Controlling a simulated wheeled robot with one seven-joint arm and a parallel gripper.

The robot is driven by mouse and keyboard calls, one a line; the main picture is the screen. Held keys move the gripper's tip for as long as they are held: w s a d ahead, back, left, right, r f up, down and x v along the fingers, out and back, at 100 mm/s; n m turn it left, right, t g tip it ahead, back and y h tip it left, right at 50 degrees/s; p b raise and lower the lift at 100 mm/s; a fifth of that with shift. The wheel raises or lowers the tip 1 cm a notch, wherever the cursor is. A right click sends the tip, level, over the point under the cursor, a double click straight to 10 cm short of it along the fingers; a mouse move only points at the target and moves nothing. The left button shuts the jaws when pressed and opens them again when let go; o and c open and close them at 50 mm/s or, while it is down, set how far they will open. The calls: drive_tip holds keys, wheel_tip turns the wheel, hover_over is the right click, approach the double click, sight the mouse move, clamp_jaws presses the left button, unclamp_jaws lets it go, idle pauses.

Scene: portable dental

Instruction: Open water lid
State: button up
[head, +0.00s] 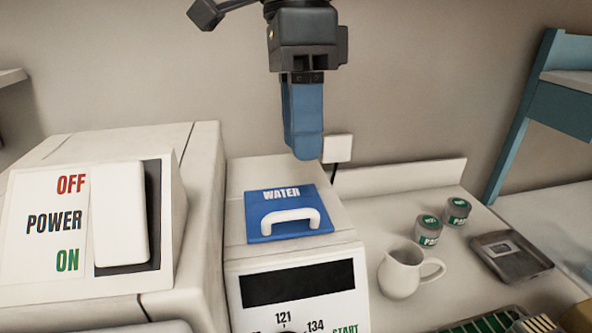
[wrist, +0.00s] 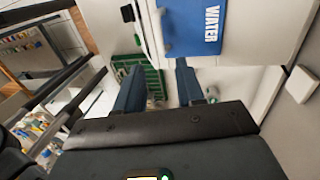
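The blue water lid (head: 262,217), marked WATER, lies flat and shut on top of the white machine (head: 237,185). A white arched handle (head: 291,217) stands on its front half. The lid also shows at the top of the wrist view (wrist: 188,42), turned sideways. My gripper (head: 305,152) hangs above and behind the lid's right side, its blue fingers pointing down, apart from lid and handle. In the wrist view the two fingers (wrist: 158,68) are spread with nothing between them. In the head view one finger hides the other.
A large power switch (head: 122,214) stands on a white housing at left. A white jug (head: 400,274), two small jars (head: 428,230) and a grey tray (head: 511,256) are on the counter at right. A blue shelf frame (head: 520,120) rises at far right. Space above the lid is clear.

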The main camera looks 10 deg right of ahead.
sight(304, 210)
drive_tip(key=p+x, duration=0.1)
drive_tip(key=x, duration=0.6)
drive_tip(key=shift+f, duration=0.4)
drive_tip(key=shift+c, duration=0.2)
clamp_jaws()
